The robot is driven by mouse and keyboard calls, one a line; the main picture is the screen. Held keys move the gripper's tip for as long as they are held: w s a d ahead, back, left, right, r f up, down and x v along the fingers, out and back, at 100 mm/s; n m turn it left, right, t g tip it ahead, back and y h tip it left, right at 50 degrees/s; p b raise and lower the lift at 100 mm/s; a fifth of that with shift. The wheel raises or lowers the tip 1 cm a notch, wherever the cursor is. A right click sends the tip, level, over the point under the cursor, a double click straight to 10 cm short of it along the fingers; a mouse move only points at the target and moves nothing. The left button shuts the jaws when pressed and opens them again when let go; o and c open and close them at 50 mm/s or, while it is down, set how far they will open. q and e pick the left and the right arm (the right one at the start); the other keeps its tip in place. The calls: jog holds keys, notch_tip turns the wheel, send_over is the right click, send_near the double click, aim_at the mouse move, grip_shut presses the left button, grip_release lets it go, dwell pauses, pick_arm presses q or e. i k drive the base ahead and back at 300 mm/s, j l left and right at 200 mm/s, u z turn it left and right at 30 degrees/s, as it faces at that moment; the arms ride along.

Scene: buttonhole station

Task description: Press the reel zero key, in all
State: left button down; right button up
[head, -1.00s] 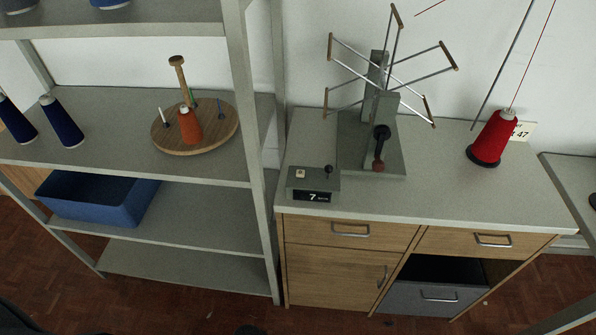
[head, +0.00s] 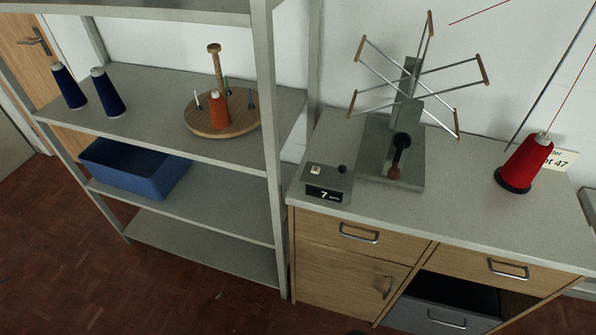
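The reel (head: 407,110), a winder with several thin arms and a dark crank handle with a reddish knob, stands on the cabinet top. At its front left is a small grey counter box (head: 327,184). The box has a pale square key (head: 316,170) on top, a dark knob (head: 342,168) to the right of the key, and a dark display (head: 324,195) reading 7 on its front. The key's marking is too small to read. Neither of my grippers shows in the head view.
A red thread cone (head: 528,162) stands on the cabinet top (head: 450,215) at the right, by a card. The grey shelf rack (head: 272,120) at left holds a wooden disc (head: 240,125) with an orange cone, blue cones (head: 108,93) and a blue bin (head: 135,170). A lower drawer (head: 440,310) is partly open.

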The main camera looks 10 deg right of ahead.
aim_at(315, 170)
jog(key=k+l+u, duration=0.1)
jog(key=l, duration=0.3)
jog(key=k+l, duration=0.2)
jog(key=l, duration=0.2)
jog(key=k+l+u, duration=0.15)
jog(key=l, duration=0.25)
jog(key=k+l+u, duration=0.1)
jog(key=l, duration=0.3)
jog(key=k+l, duration=0.2)
jog(key=l, duration=0.15)
jog(key=k+l+u, duration=0.15)
jog(key=l, duration=0.2)
